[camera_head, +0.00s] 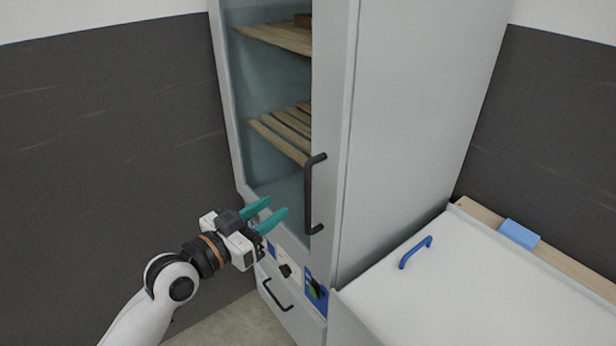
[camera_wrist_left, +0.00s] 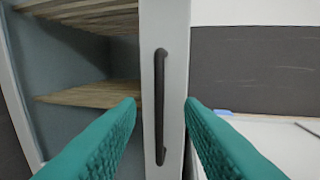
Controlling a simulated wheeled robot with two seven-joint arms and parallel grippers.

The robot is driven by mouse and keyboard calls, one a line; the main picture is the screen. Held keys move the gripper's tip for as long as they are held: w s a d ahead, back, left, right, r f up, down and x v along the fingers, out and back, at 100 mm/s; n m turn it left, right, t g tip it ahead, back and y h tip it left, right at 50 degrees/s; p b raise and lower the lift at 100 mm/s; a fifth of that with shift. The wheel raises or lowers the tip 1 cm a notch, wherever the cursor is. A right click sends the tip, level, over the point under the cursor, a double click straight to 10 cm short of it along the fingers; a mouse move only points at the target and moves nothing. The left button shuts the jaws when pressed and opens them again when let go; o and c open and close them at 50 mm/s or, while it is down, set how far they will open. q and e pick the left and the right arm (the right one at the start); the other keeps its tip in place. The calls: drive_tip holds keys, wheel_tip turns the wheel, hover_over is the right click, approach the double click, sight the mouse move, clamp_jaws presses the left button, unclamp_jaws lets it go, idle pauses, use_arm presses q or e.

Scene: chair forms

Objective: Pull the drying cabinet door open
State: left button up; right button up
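The drying cabinet (camera_head: 415,110) is tall and pale grey, with a glass-fronted door (camera_head: 330,85) that looks shut. A dark vertical bar handle (camera_head: 309,195) is on the right side of the door frame. My left gripper (camera_head: 277,205) is to the left of the handle's lower part, with its two teal fingers open and nothing between them. In the left wrist view the handle (camera_wrist_left: 160,105) stands upright in the picture between the spread fingers (camera_wrist_left: 161,101), ahead of the tips and apart from them. My right gripper is in neither view.
Slatted wooden shelves (camera_head: 285,130) show behind the glass. At right, a white worktop or lid (camera_head: 450,290) has a blue handle (camera_head: 415,252); a blue block (camera_head: 519,234) sits behind.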

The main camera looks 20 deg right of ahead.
use_arm(q)
drive_tip(key=p+x, duration=0.2)
drive_tip(key=x, duration=0.9)
drive_tip(key=shift+w+d, duration=0.2)
drive_tip(key=shift+w, duration=0.05)
clamp_jaws()
